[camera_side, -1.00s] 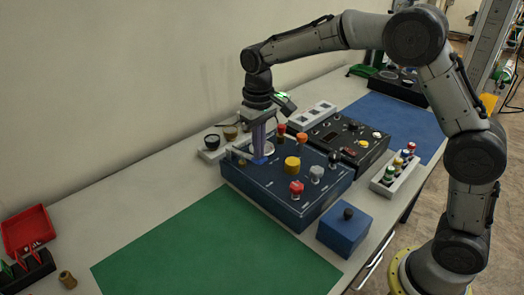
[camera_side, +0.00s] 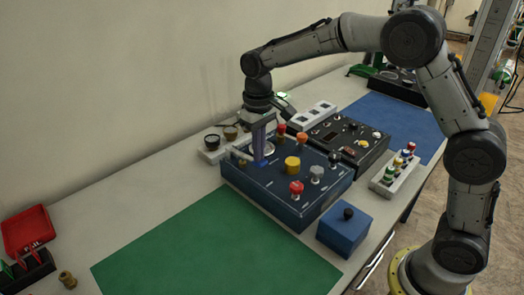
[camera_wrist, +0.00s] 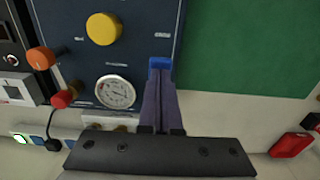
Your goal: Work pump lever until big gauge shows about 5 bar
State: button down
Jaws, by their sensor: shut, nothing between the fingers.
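The dark blue panel box (camera_side: 285,200) stands on the bench and carries several knobs. The big gauge, a white round dial (camera_wrist: 116,92), is on its face; in the side view my fingers partly cover it, and its needle is too small to read. My gripper (camera_side: 260,162) points down over the back left of the box. It is shut and empty, and its blue tips (camera_wrist: 160,64) are close to the panel; contact cannot be told. A pale bar (camera_side: 239,153) beside my fingers may be the pump lever, but I cannot tell.
A small blue box (camera_side: 344,230) stands in front. The green mat (camera_side: 215,250) is clear.

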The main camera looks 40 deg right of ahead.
jog(key=shift+f, duration=1.25)
jog(key=shift+r, duration=1.9)
